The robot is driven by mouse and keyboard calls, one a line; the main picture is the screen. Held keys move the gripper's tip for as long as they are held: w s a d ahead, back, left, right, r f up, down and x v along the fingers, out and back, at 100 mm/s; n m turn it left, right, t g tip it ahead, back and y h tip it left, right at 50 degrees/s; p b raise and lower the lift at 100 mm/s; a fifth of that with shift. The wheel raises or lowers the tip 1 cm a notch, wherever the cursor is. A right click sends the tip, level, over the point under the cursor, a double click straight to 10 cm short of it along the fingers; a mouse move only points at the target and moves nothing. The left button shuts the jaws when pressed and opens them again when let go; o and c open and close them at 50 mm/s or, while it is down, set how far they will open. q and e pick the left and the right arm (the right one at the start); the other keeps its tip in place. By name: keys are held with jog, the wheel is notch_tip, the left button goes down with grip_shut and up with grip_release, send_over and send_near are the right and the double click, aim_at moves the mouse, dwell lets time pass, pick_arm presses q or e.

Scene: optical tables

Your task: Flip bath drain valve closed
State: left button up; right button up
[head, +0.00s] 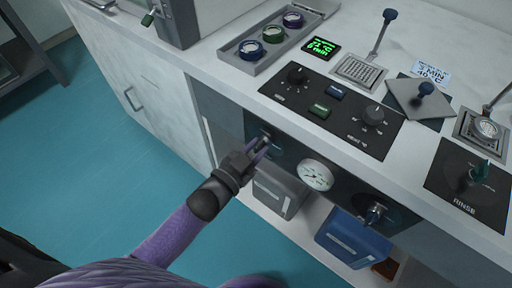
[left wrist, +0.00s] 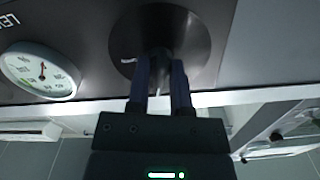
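The drain valve at the left of the dark front panel (head: 285,152) shows as a dark round plate (left wrist: 203,42) in the left wrist view. Its handle is mostly hidden behind my fingers; a thin light edge shows between them. My left gripper (head: 262,146) is at this valve, with its two fingers pointing at the plate. In the left wrist view the fingers (left wrist: 160,82) are apart, one on each side of the handle, with a gap visible. I cannot tell whether either touches it. My right gripper is not in view.
A round gauge (head: 316,175) sits right of the valve, and a second valve (head: 375,214) farther right. Below are a grey bin (head: 279,192) and a blue bin (head: 352,240). The countertop above holds a control panel (head: 325,108) and a tray of reels (head: 246,66).

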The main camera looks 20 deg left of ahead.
pick_arm(q)
grip_shut()
jog(key=shift+r+n, duration=0.15)
jog(key=shift+n, duration=0.25)
jog(key=shift+n+p, duration=0.65)
jog(key=shift+n, duration=0.55)
jog(key=shift+f, duration=0.2)
jog(key=shift+o, duration=1.9)
grip_release()
